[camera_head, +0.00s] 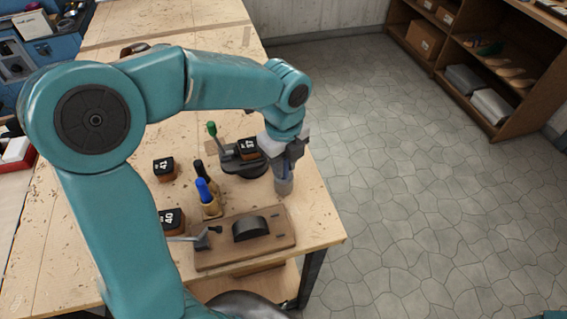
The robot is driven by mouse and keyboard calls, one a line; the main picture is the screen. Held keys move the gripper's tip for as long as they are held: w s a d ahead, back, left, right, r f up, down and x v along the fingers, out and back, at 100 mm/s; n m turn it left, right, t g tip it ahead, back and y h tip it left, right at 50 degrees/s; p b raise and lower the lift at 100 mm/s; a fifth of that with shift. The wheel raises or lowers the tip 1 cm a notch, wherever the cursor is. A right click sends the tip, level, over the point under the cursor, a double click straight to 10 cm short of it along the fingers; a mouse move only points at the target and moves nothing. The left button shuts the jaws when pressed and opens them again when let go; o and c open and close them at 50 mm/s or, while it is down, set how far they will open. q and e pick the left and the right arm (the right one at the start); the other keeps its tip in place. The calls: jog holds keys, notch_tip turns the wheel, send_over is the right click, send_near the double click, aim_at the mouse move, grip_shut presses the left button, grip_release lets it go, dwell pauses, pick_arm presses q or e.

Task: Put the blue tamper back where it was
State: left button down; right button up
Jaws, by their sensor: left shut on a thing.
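My left gripper (285,152) is over the right side of the workbench and points down. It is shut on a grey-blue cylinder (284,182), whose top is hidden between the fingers. I take the cylinder to be the tamper, but its blue is faint. I cannot tell whether its lower end touches the bench. Left of it, a tan holder or bottle with a bright blue top (204,190) stands beside a dark-topped one (198,169). My right gripper is not in view.
A wooden board with a dark half-round block (250,228) lies at the bench's front. A dark fixture (238,163) carries block 17 (248,148). Blocks 41 (165,169) and 40 (172,221) stand left. Shelves (490,75) stand across the clear floor.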

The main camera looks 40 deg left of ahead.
pick_arm(q)
jog(key=shift+f, duration=0.25)
jog(key=shift+f, duration=0.2)
jog(key=c, duration=1)
grip_release()
jog(key=shift+o, duration=0.2)
notch_tip(320, 180, up, 12)
jog(key=shift+r, duration=0.25)
jog(key=shift+s, duration=0.1)
